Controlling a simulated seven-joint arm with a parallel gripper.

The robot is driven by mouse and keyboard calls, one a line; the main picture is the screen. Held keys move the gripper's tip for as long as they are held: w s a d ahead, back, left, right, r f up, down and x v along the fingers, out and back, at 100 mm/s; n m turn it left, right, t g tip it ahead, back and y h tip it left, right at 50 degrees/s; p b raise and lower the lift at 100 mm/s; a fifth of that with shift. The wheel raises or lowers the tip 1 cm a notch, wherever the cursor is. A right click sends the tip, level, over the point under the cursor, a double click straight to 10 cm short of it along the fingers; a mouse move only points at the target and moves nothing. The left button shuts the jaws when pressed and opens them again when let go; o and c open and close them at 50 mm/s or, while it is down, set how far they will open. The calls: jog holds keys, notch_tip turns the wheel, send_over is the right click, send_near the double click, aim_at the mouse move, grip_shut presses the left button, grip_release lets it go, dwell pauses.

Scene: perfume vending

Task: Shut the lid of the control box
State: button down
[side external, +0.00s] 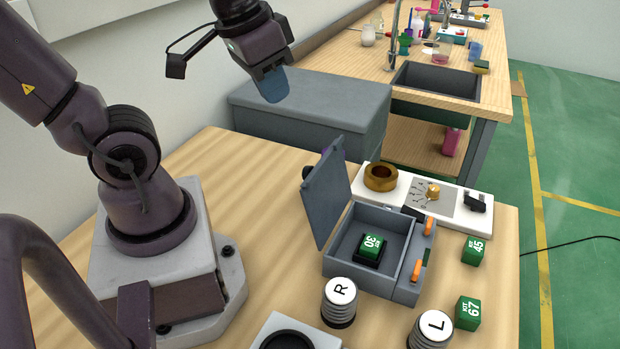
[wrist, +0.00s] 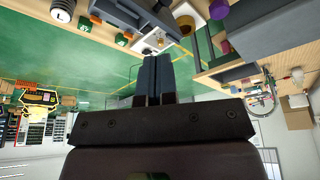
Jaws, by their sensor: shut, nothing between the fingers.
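The grey control box (side external: 341,266) sits on the wooden table with its lid (side external: 325,196) standing open, tilted up along the left side. Inside the box is a green cube marked 30 (side external: 371,243) on a dark base. Two orange latches (side external: 417,270) show on the box's right side. My gripper (side external: 273,88) is high above the table, up and left of the lid, and touches nothing. Its fingers (wrist: 155,78) are together and empty in the wrist view. The box shows only partly at the top edge of that view.
A white panel (side external: 480,208) with a brass ring (side external: 381,176) and a dial lies behind the box. Knobs marked R (side external: 341,298) and L (side external: 433,326) stand in front. Green cubes 45 (side external: 473,250) and 67 (side external: 467,312) are at right. A grey cabinet (side external: 310,108) stands behind.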

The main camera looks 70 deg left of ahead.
jog(key=s+a+f+n+g+h, duration=0.35)
jog(key=f+n+h, duration=0.2)
jog(key=f, duration=0.25)
jog(key=s+a+f+n+g+h, duration=0.2)
jog(key=a+f+n+h, duration=0.3)
jog(key=f+n, duration=0.25)
jog(key=n+t+h, duration=0.5)
jog(key=n+t, duration=0.7)
jog(key=t, duration=0.4)
send_near(305, 168)
jog(key=x, duration=0.7)
jog(key=shift+w+a+f, duration=0.15)
jog(key=shift+w+f, duration=0.15)
jog(key=shift+w+r+g, duration=0.1)
jog(key=shift+r+g, duration=0.05)
jog(key=shift+g, duration=0.1)
